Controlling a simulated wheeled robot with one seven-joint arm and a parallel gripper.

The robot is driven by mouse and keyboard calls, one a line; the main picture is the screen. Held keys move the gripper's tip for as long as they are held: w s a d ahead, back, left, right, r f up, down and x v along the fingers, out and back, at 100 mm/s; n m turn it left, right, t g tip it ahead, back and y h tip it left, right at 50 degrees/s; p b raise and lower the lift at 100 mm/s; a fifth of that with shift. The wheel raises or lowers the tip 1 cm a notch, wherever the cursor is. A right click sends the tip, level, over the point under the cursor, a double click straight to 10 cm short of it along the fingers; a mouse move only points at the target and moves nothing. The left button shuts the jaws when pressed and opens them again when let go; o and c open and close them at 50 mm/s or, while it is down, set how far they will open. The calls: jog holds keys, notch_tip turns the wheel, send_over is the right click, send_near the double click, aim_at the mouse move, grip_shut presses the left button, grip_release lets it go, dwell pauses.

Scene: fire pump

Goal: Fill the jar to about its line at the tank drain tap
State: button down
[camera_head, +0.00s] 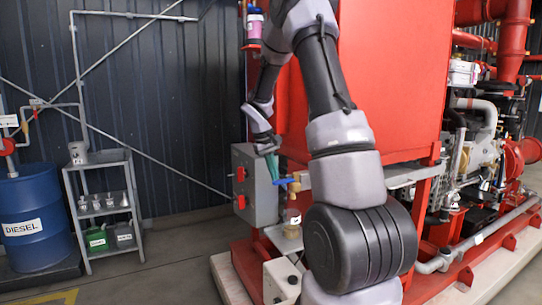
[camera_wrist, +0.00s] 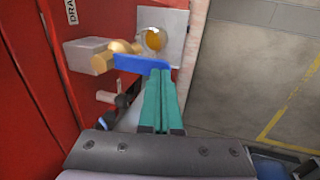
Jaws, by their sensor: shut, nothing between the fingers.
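The brass drain tap (camera_head: 298,190) with its blue lever (camera_head: 283,181) sits on the side of the red tank. It also shows in the wrist view, with tap (camera_wrist: 118,48) and lever (camera_wrist: 140,64). The jar (camera_head: 292,225) stands under the tap with amber liquid in it; from above it appears as an amber round (camera_wrist: 153,39). Its line and exact level are too small to read. My gripper (camera_head: 273,168) is shut and empty, its green fingers pointing at the lever. In the wrist view its fingertips (camera_wrist: 160,73) are close by the lever; I cannot tell if they touch.
A grey shelf (camera_head: 272,233) bears the jar. A grey control box (camera_head: 253,185) stands left of the tap. A blue diesel drum (camera_head: 35,218) and a grey rack (camera_head: 86,215) stand far left. Open floor lies between the rack and the pump.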

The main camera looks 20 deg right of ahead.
aim_at(277, 181)
jog(key=d+v, duration=0.1)
jog(key=v, duration=1.1)
jog(key=shift+r, duration=0.25)
jog(key=shift+d, duration=0.1)
jog(key=shift+d+r+y, duration=0.35)
jog(key=shift+d+y, duration=0.4)
jog(key=shift+d, duration=0.05)
jog(key=shift+d+r+y, duration=0.35)
jog(key=shift+d+y, duration=0.4)
jog(key=shift+f, duration=0.1)
notch_tip(277, 181, down, 14)
jog(key=shift+r, duration=0.1)
